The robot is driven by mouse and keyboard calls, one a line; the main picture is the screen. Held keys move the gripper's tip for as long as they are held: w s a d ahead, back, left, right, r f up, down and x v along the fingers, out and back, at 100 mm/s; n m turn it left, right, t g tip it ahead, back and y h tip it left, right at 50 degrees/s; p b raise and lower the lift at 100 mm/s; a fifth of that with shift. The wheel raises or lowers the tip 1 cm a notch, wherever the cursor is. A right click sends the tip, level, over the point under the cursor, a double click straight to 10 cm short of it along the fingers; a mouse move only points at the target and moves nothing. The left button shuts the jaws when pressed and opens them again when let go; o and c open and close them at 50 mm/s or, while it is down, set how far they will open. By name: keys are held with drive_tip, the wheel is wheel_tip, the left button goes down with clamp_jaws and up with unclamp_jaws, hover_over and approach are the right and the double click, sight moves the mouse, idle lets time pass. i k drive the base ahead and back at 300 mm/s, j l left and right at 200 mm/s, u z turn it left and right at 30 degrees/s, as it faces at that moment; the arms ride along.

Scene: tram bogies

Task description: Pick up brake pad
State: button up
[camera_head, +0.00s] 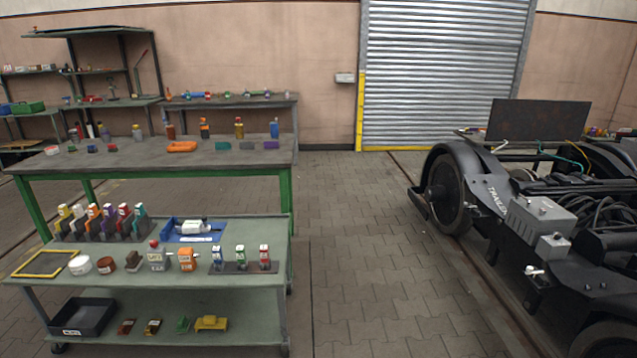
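I cannot tell for sure which object is the brake pad. Small candidates stand on the green cart (130,288). A small dark brown block (134,261) is on its top shelf, between a round brown container (107,264) and a grey container with a red top (156,258). On its lower shelf lie a small brown piece (126,327), a yellow-and-dark piece (152,328), a green piece (183,324) and a yellow piece (211,323). My gripper is not in view.
A black tray (86,318) sits on the lower shelf. A green-legged workbench (220,162) stands behind the cart. The black bogie (478,200) is at the right beside a floor rail. Paved floor (350,230) between cart and bogie is clear. A roller shutter (440,70) is behind.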

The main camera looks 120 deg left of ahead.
sight(97, 217)
drive_tip(key=u, duration=5.3)
